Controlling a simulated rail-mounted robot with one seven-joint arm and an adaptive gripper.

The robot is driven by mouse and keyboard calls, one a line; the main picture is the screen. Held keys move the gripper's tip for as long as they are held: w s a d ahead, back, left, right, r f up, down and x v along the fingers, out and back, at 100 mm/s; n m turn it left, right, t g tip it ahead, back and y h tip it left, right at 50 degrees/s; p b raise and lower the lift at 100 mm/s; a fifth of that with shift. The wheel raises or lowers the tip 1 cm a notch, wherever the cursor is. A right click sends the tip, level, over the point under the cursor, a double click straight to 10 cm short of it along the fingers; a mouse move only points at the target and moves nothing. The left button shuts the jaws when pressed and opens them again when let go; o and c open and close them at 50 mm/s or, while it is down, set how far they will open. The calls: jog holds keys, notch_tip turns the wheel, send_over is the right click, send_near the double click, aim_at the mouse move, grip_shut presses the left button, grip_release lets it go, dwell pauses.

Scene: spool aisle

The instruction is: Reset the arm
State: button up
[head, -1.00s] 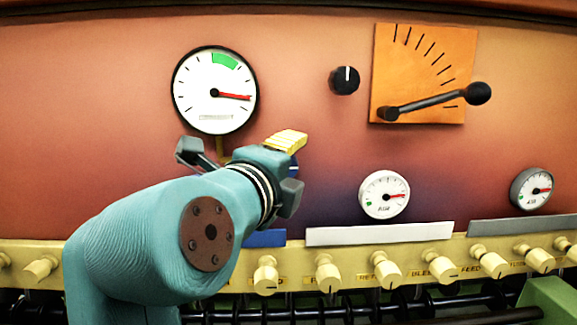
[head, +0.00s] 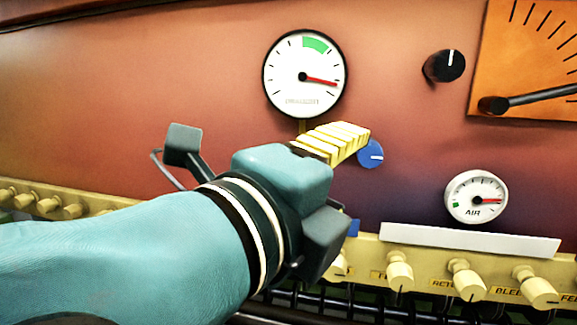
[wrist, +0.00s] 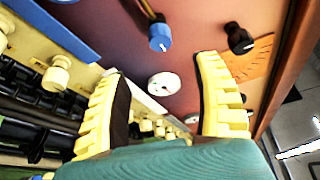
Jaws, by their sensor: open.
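My teal arm reaches in from the left in the head view, with my gripper (head: 335,143) in front of the panel, just below the large gauge (head: 305,75). In the wrist view my gripper (wrist: 165,67) has its two yellow ribbed fingers spread wide, with nothing held between them. A blue knob (head: 370,154) shows just right of the fingers in the head view. In the wrist view the blue knob (wrist: 160,37) stands beyond the fingers, apart from them.
An orange plate (head: 527,90) with a black lever (head: 540,97) is at upper right, near a black knob (head: 444,66). A small AIR gauge (head: 476,196) sits above a white strip (head: 470,240). A cream rail (head: 430,272) with several knobs runs along the bottom.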

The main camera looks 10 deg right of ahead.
jog(key=d+f+n+t+y+p, duration=0.25)
jog(key=d+f+n+p, duration=0.35)
jog(key=f+n+p, duration=0.3)
jog(key=s+a+r+n+t+y+p, duration=0.1)
jog(key=s+a+r+n+t+y, duration=0.6)
jog(key=n, duration=1.2)
jog(key=shift+a+r+y, duration=0.7)
jog(key=shift+r+y, duration=0.15)
jog(key=shift+o, duration=0.3)
